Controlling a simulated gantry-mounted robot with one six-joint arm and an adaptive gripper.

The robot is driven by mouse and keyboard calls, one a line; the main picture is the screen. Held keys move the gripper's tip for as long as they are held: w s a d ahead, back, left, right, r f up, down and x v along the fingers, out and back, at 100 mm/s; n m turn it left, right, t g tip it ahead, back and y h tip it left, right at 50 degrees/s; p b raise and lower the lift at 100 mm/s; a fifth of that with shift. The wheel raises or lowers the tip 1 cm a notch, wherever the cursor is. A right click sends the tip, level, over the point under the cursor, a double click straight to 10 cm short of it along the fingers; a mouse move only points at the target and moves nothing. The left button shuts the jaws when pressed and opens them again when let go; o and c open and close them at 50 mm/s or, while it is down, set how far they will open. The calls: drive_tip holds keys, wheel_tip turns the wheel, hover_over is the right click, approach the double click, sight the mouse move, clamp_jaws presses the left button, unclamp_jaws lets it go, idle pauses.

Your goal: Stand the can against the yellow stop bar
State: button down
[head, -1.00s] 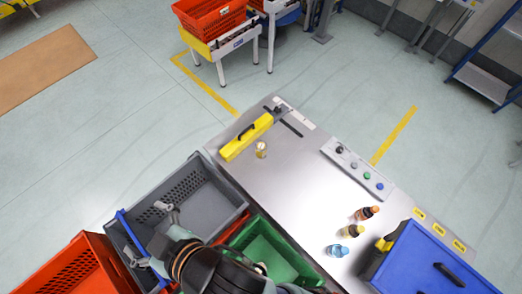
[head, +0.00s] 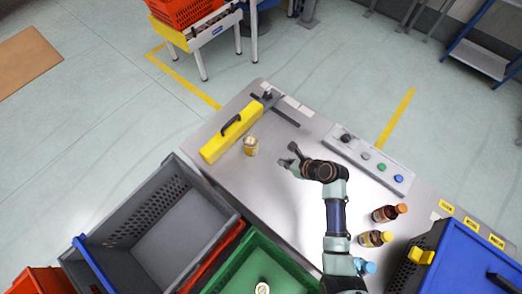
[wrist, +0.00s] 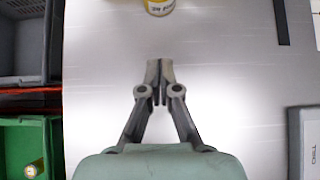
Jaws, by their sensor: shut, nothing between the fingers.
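The can (head: 251,146), pale with a yellow label, stands on the steel table close beside the yellow stop bar (head: 220,143). I cannot tell whether they touch. My gripper (head: 285,162) is over the table, to the right of the can and apart from it. In the wrist view my gripper (wrist: 159,72) has its fingertips together with nothing between them. The can (wrist: 159,6) shows there beyond the fingertips, cut by the top edge. The bar is outside the wrist view.
A second can (head: 262,289) lies in the green tote (head: 240,270). A grey tote (head: 175,225) is at the left. Bottles (head: 388,213), a button panel (head: 370,162) and a blue-lidded box (head: 465,265) are at the right. The table around my gripper is clear.

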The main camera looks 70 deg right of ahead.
sight(256, 147)
drive_tip(key=b+x, duration=0.3)
drive_tip(key=x, duration=0.6)
drive_tip(key=shift+w+f, duration=0.1)
drive_tip(key=shift+f, duration=0.2)
drive_tip(key=w, duration=0.1)
drive_tip(key=w+d+b, duration=0.1)
drive_tip(key=w, duration=0.1)
drive_tip(key=shift+w, duration=0.3)
drive_tip(key=shift+w+d, duration=0.15)
drive_tip(key=shift+w, duration=0.15)
drive_tip(key=w, duration=0.2)
drive_tip(key=w+d, duration=0.1)
drive_tip(key=w, duration=0.1)
drive_tip(key=shift+w+d, duration=0.2)
drive_tip(key=shift+d, duration=0.05)
drive_tip(key=shift+s, duration=0.1)
drive_tip(key=s+p, duration=0.1)
drive_tip(key=s+a+p, duration=0.1)
drive_tip(key=s+p, duration=0.1)
drive_tip(key=p, duration=0.1)
drive_tip(key=shift+s+a+r, duration=0.2)
drive_tip(key=shift+s+r, duration=0.15)
drive_tip(key=shift+r, duration=0.05)
drive_tip(key=p+v, duration=0.2)
drive_tip(key=v, duration=0.7)
drive_tip(key=shift+s+p, duration=0.35)
